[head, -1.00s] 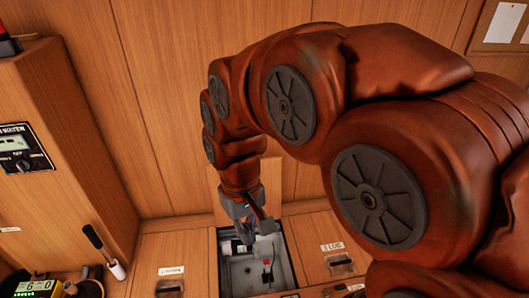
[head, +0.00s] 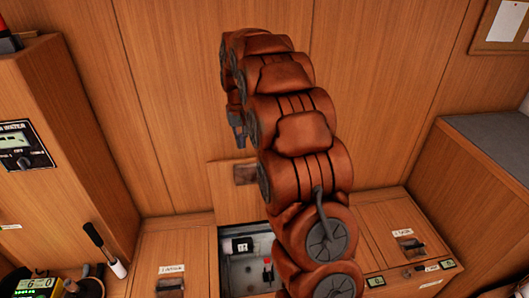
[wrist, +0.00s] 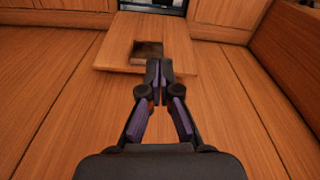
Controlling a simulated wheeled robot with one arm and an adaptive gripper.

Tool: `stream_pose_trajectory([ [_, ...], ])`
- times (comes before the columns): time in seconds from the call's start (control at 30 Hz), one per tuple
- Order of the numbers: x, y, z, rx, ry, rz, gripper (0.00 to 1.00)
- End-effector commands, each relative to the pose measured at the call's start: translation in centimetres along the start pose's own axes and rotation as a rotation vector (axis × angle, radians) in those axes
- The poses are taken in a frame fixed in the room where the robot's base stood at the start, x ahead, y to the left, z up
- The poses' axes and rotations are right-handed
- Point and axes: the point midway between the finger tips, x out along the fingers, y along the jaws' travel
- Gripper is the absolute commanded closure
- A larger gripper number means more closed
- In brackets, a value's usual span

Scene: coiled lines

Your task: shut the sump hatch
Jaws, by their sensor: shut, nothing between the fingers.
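The sump hatch lid (head: 222,190) is a wooden panel with a dark square recess. It stands raised at the wall behind the open sump (head: 240,272), whose pale well holds a dark fitting and a red-topped part. My arm covers the right part of the lid and well. In the wrist view the lid (wrist: 185,52) lies beyond my fingertips, with the opening at the top edge. My gripper (wrist: 158,68) is shut and empty, its tips just short of the recess in the picture; contact cannot be told. In the head view my gripper (head: 238,132) is partly hidden, above the lid.
Closed floor panels with latches lie left (head: 195,250) and right (head: 375,225) of the well. A wooden cabinet (head: 75,130) with a water gauge stands at left. A black-and-white handle (head: 105,250) rises at lower left. A grey-topped bench (head: 495,145) is at right.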

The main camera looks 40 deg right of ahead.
Motion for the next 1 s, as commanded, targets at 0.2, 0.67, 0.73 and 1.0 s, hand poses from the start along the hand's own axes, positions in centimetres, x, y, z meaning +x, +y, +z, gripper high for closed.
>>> stream_pose_trajectory([
  [0.2,3.7,3.8,-5.9,0.05,0.038,0.005,1.0],
  [0.67,11.0,11.7,-13.9,0.135,0.117,0.018,1.0],
  [0.73,11.7,12.4,-14.4,0.142,0.122,0.019,1.0],
  [1.0,12.7,13.2,-15.1,0.15,0.131,0.021,1.0],
])
